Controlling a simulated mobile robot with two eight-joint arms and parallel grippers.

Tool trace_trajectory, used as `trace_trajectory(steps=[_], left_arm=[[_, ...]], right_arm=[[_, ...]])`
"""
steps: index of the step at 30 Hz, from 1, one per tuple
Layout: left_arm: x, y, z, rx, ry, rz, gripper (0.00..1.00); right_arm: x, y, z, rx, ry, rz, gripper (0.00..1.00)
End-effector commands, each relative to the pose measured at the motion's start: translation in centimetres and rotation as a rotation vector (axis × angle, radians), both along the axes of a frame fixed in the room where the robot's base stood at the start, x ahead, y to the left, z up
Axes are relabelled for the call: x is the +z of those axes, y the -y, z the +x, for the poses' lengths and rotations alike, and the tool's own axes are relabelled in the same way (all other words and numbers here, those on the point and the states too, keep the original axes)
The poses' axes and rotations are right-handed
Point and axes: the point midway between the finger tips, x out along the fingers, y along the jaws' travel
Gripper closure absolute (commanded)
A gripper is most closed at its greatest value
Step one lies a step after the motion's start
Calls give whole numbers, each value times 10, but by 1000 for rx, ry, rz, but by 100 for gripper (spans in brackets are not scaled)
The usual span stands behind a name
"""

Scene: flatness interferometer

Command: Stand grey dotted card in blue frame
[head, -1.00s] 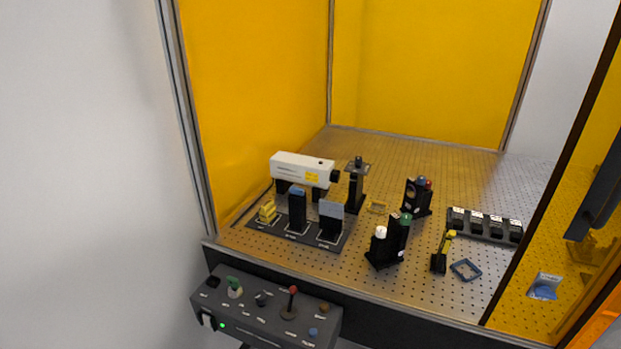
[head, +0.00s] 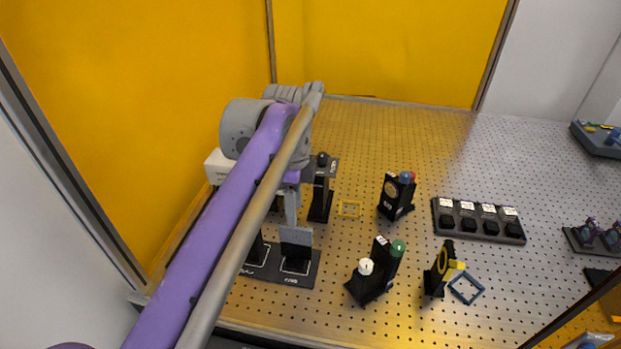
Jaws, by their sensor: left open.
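A light grey card (head: 296,238) stands upright in a black holder on the dark tray (head: 310,270) at the left of the perforated table. Any dots on it are too small to make out. A small blue square frame (head: 479,293) lies on the table at the front right. My left gripper (head: 291,218) is open and points down just above the card's top edge, in line with it in this view. I cannot tell whether the fingers straddle the card. My left arm hides much of the tray. My right gripper is not in view.
Black mounts with white and green knobs (head: 378,272) and with blue and red knobs (head: 397,196) stand mid-table. A black and yellow piece (head: 440,268) stands beside the blue frame. A row of black blocks (head: 478,219) is at right.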

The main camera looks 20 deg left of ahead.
Motion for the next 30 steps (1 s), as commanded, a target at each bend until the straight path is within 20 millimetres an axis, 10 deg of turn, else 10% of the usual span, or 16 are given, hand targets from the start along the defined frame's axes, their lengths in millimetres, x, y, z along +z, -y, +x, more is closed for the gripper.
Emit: trace_trajectory(steps=[30], left_arm=[[-106, -1, 1, -31, -9, -1, 51]], right_arm=[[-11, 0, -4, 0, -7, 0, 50]])
